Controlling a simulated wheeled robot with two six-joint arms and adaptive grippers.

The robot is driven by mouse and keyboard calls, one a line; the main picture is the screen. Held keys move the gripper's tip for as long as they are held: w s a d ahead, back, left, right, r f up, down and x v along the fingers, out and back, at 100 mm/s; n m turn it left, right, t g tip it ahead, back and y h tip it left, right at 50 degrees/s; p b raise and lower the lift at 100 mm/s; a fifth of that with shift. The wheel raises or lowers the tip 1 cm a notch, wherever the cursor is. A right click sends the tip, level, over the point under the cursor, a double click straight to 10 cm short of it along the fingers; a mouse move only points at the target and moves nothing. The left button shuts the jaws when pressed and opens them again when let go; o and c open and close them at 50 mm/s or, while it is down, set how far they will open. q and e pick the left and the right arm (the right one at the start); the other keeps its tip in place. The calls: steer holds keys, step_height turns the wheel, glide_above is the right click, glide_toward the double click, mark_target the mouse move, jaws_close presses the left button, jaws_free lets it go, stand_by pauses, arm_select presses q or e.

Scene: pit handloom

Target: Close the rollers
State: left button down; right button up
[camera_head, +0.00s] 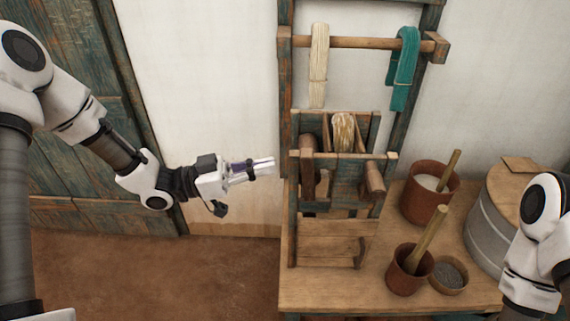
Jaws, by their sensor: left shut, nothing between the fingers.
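A wooden roller frame (293,222) stands on the table, in the middle of the view. A dark wooden roller (323,185) and a lighter brown roller end (374,180) show on its front, with a gap between them. A pale hank of fibre (343,132) hangs at the top of the frame. I cannot tell exactly how the rollers sit against each other. My left gripper (270,166) is shut and empty, just left of the frame, with its fingers pointing right towards it. My right arm shows at the right edge, but its gripper is out of view.
Behind, a rack bar (375,43) carries a cream hank (319,66) and a teal hank (403,68). On the table (325,293), right of the frame, stand two clay pots (426,203) with sticks, a small bowl (449,275) and a grey drum (487,235). The floor at left is clear.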

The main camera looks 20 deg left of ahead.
mark_target(302, 160)
arm_select(q)
steer(key=x, duration=0.4)
steer(key=shift+d, duration=0.25)
steer(key=shift+w+r, duration=0.1)
steer(key=shift+g+y, duration=0.5)
steer(key=shift+y, duration=0.4)
steer(key=d+p, duration=0.1)
steer(key=d+r+p, duration=0.1)
steer(key=d, duration=0.1)
steer(key=w+d+p, duration=0.1)
steer(key=p, duration=0.1)
steer(key=shift+w+d+r, duration=0.1)
steer(key=shift+d+r, duration=0.1)
steer(key=shift+d, duration=0.2)
steer(key=shift+f, duration=0.25)
steer(key=shift+m, duration=0.3)
